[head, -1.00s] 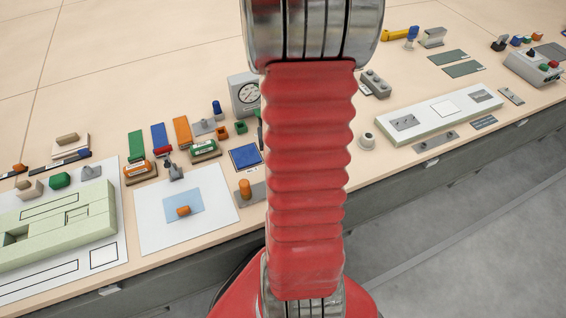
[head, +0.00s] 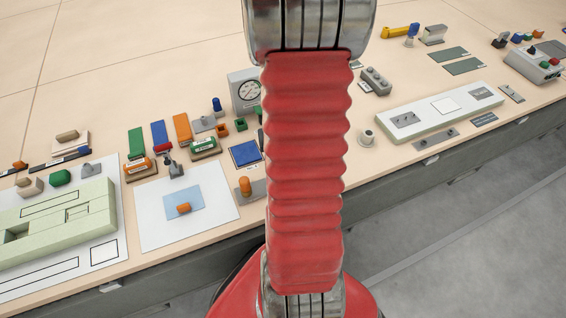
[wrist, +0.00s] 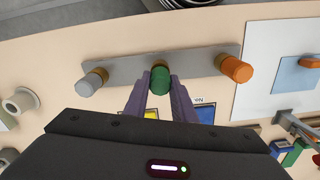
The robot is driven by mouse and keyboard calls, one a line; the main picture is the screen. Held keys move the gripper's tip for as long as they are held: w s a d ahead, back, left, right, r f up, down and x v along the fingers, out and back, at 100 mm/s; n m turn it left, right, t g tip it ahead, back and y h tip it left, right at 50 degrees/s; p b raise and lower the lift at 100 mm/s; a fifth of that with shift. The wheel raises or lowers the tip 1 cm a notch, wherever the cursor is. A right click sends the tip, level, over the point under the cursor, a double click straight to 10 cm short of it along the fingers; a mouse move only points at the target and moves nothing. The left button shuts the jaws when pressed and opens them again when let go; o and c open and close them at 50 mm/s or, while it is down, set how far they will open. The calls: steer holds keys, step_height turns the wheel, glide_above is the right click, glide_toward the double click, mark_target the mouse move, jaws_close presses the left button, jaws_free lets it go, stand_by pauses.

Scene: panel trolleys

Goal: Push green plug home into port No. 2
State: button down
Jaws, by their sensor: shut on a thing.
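The green plug (wrist: 160,80) stands at the middle of a grey port strip (wrist: 204,66) in the wrist view. My gripper (wrist: 160,83) is shut on it, with one dark finger on each side. How deep the plug sits in its port is hidden by the plug and fingers. A grey plug (wrist: 88,84) stands at the strip's left end and an orange plug (wrist: 236,69) at its right end. In the head view, the orange plug (head: 245,186) shows at the strip's left end; my arm hides the green plug and my gripper.
Blue and yellow squares (wrist: 205,113) lie just behind my fingers, beside a partly hidden upside-down "No" label. A white sheet with a light blue patch (wrist: 297,75) lies right of the strip. A round grey cup-like part (wrist: 20,101) stands to the left.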

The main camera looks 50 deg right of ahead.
steer(key=shift+f, duration=0.6)
steer(key=c, duration=1.4)
jaws_free()
steer(key=shift+r, duration=0.15)
steer(key=shift+r, duration=3.9)
steer(key=shift+a, duration=0.1)
